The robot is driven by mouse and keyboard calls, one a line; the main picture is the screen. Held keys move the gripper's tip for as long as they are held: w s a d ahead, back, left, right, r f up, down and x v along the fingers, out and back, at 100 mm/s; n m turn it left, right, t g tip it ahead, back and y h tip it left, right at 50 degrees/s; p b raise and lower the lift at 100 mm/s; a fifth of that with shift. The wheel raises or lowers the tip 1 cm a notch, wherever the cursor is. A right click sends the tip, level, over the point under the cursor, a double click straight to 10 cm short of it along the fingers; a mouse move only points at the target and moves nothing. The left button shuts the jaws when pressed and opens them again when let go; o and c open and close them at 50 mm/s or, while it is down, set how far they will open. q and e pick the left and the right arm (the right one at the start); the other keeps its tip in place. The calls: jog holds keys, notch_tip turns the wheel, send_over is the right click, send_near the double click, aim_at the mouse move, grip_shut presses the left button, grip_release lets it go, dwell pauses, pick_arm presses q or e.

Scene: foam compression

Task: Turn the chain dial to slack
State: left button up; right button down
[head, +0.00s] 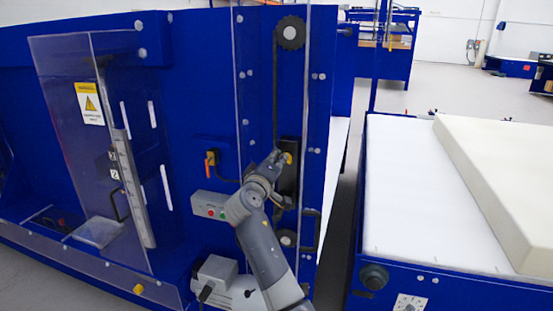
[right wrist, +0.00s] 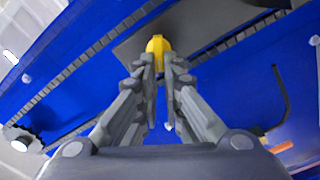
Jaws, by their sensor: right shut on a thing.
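The chain dial is a small yellow knob (head: 288,157) on a dark plate (head: 288,182), set on the blue machine's upright panel between two sprockets. My right gripper (head: 279,159) reaches up to it from below and is shut on it. In the right wrist view the yellow knob (right wrist: 157,45) sits between the two fingertips (right wrist: 158,62), with the plate behind it. The fingers partly cover the knob, and I cannot read its setting. The chain (head: 275,90) runs vertically beside the plate, up to the upper sprocket (head: 291,32). My left gripper is not in view.
A button box (head: 210,204) and an orange switch (head: 211,159) are left of my arm. A black handle (head: 310,231) is to the right. A clear guard (head: 75,150) stands further left. A foam slab (head: 490,165) lies on the right-hand table (head: 400,190).

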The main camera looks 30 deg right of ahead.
jog(key=shift+d+r, duration=0.2)
jog(key=c, duration=1.8)
grip_release()
jog(key=shift+o, duration=0.4)
jog(key=shift+d+f, duration=0.25)
jog(key=v, duration=1.2)
jog(key=shift+w+a+f, duration=0.1)
jog(key=shift+w, duration=0.05)
